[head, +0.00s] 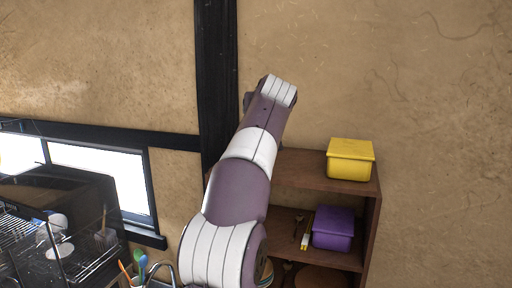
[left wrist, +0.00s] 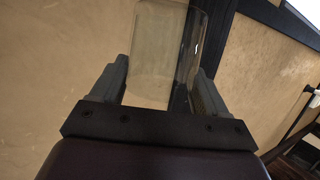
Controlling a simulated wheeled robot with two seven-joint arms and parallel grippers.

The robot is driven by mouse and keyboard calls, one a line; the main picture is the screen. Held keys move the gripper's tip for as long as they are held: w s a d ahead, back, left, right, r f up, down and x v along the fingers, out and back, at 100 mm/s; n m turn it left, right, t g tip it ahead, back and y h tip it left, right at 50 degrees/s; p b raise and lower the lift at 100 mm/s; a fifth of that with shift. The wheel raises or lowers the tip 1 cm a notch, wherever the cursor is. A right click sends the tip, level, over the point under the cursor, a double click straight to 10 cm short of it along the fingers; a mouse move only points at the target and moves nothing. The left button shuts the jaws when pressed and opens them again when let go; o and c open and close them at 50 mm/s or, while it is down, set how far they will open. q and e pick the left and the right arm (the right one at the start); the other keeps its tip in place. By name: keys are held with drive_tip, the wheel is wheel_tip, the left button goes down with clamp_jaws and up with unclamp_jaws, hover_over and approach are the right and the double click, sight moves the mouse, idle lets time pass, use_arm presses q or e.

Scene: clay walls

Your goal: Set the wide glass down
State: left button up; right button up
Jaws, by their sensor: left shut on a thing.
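The wide glass (left wrist: 165,45) is a clear, see-through cylinder in the left wrist view. It stands between the two fingers of my left gripper (left wrist: 162,75), which is shut on it. In the head view my left arm reaches up from the bottom middle toward the wall. Its gripper and the glass are hidden there behind the arm. My right gripper is in neither view.
A brown wooden shelf unit (head: 372,210) stands right of my arm. A yellow box (head: 350,160) sits on its top and a purple box (head: 333,228) on the shelf below. The top left of the yellow box is bare. A dark dish rack (head: 90,210) stands at lower left by the window.

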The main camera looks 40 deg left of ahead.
use_arm(q)
drive_tip(key=a+f, duration=0.2)
drive_tip(key=s+a+f, duration=0.1)
drive_tip(key=a+f, duration=0.1)
drive_tip(key=f, duration=0.1)
drive_tip(key=a+f+p, duration=0.1)
drive_tip(key=a+f, duration=0.2)
drive_tip(key=shift+s, duration=0.15)
drive_tip(key=shift+s+d+r, duration=0.1)
drive_tip(key=shift+s+d, duration=0.15)
drive_tip(key=shift+d, duration=0.05)
drive_tip(key=shift+w+a+f, duration=0.1)
drive_tip(key=shift+a+f, duration=0.1)
drive_tip(key=shift+f, duration=0.05)
drive_tip(key=o, duration=1.3)
drive_tip(key=shift+w+a+f, duration=0.1)
drive_tip(key=shift+w+a, duration=0.05)
drive_tip(key=shift+c, duration=0.2)
drive_tip(key=shift+r, duration=0.25)
drive_tip(key=b+v, duration=0.2)
drive_tip(key=v, duration=0.1)
drive_tip(key=f+b+v, duration=0.1)
drive_tip(key=v, duration=0.1)
drive_tip(key=shift+b, duration=0.3)
drive_tip(key=b+v, duration=0.2)
drive_tip(key=v, duration=0.5)
drive_tip(key=shift+r, duration=0.45)
